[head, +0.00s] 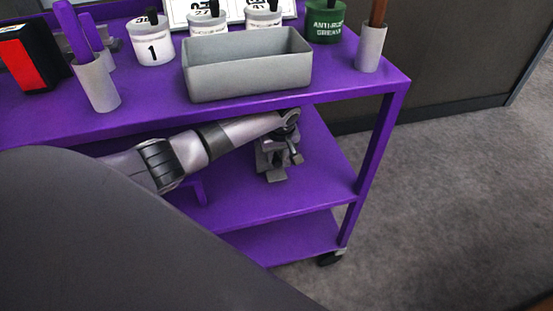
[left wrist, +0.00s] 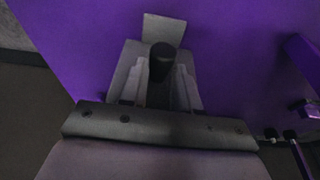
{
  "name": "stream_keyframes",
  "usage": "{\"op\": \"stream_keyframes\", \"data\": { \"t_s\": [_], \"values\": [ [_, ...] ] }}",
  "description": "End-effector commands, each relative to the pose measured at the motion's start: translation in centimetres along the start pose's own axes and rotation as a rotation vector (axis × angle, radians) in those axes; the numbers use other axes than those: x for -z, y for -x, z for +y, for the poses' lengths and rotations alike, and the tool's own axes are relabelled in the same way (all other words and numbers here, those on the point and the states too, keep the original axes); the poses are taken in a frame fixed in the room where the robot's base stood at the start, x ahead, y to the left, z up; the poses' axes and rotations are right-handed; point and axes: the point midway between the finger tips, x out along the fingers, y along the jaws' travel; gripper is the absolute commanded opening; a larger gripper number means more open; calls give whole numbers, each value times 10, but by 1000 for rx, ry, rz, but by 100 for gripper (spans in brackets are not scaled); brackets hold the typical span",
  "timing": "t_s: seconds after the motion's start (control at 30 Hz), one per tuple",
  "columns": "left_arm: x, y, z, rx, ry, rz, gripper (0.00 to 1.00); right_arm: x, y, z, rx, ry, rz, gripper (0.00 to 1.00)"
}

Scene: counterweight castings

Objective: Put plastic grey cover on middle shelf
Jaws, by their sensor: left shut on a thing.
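My left gripper (head: 278,153) reaches in under the cart's top, over the purple middle shelf (head: 320,180). It is shut on a small grey piece, which I take to be the plastic grey cover (head: 276,175); its flat end shows just below the fingers. In the left wrist view the grey cover (left wrist: 164,29) sticks out past the gripper (left wrist: 158,85), over a purple surface. The fingers hide much of it. I cannot tell whether it touches the shelf. My right gripper is out of view.
The cart's top (head: 150,113) overhangs my left arm. It carries a grey bin (head: 247,75), white tubs, a green tin (head: 326,22) and grey cups. A cart post (head: 378,150) stands to the right. A lower shelf (head: 290,238) lies below. The middle shelf is clear right of the gripper.

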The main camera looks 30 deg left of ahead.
Motion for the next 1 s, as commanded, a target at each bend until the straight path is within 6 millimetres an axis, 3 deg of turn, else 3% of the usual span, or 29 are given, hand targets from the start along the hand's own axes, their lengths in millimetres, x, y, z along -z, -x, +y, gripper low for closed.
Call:
{"op": "stream_keyframes", "data": {
  "t_s": [0.1, 0.53, 0.57, 0.6, 1.0],
  "values": [
    [-3, -13, 0, 0, -2, 0, 0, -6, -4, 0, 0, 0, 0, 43],
    [-4, -18, 0, -1, -1, 1, 0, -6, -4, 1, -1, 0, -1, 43],
    [-4, -18, 0, 0, -1, 0, 41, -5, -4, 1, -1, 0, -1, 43],
    [-4, -18, 0, 0, -1, 0, 54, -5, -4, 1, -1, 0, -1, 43],
    [-3, -11, 0, -1, -1, 0, 56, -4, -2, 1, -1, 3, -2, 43]
  ]
}}
